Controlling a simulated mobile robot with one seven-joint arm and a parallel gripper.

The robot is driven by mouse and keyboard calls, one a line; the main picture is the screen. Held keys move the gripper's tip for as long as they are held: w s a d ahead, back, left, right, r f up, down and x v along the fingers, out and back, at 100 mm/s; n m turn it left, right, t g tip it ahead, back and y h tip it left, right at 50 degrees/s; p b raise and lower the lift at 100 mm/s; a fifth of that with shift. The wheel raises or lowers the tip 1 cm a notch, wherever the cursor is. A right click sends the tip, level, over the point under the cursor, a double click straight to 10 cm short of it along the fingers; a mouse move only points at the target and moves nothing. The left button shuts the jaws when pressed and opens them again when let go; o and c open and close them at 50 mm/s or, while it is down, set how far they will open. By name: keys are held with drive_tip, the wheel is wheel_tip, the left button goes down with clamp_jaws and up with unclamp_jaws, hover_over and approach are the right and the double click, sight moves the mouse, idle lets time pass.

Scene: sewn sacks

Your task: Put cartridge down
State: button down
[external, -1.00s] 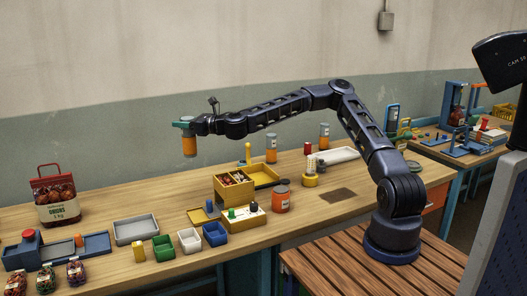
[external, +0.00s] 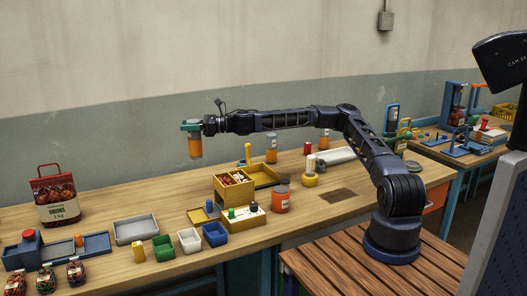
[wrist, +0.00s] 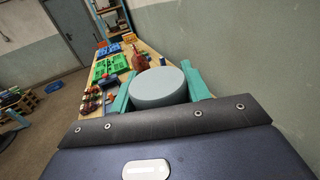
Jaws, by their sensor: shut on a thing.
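The cartridge (external: 195,147) is an orange cylinder with a grey cap. It hangs upright in the air above the back part of the wooden table. My gripper (external: 191,126), with green fingers, is shut on its grey upper part. In the wrist view the round grey top of the cartridge (wrist: 158,87) sits between the two green fingers of my gripper (wrist: 158,92). Similar orange cartridges stand on the table behind the yellow box, one of them at its back (external: 271,150). Another, wider orange jar (external: 280,200) stands right of the box.
A yellow box (external: 233,190) with compartments stands mid-table. A red onion bag (external: 58,203) stands at left. The tabletop below the cartridge is clear.

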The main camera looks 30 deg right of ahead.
drive_tip(key=shift+w+d+r+n+g+y, duration=0.25)
drive_tip(key=shift+d+r+n+g+y, duration=0.25)
drive_tip(key=shift+g, duration=0.4)
drive_tip(key=shift+w+d+r+n+g, duration=0.25)
drive_tip(key=shift+d+r+n+g, duration=0.6)
drive_tip(key=shift+g, duration=0.25)
drive_tip(key=shift+w+d+r+n+g, duration=0.75)
drive_tip(key=shift+d+r+g, duration=0.65)
drive_tip(key=shift+d+r, duration=0.95)
wheel_tip(320, 180, down, 25)
drive_tip(key=shift+s+f, duration=0.1)
drive_tip(key=shift+f, duration=0.05)
drive_tip(key=c, duration=0.7)
unclamp_jaws()
drive_tip(key=d, duration=1.2)
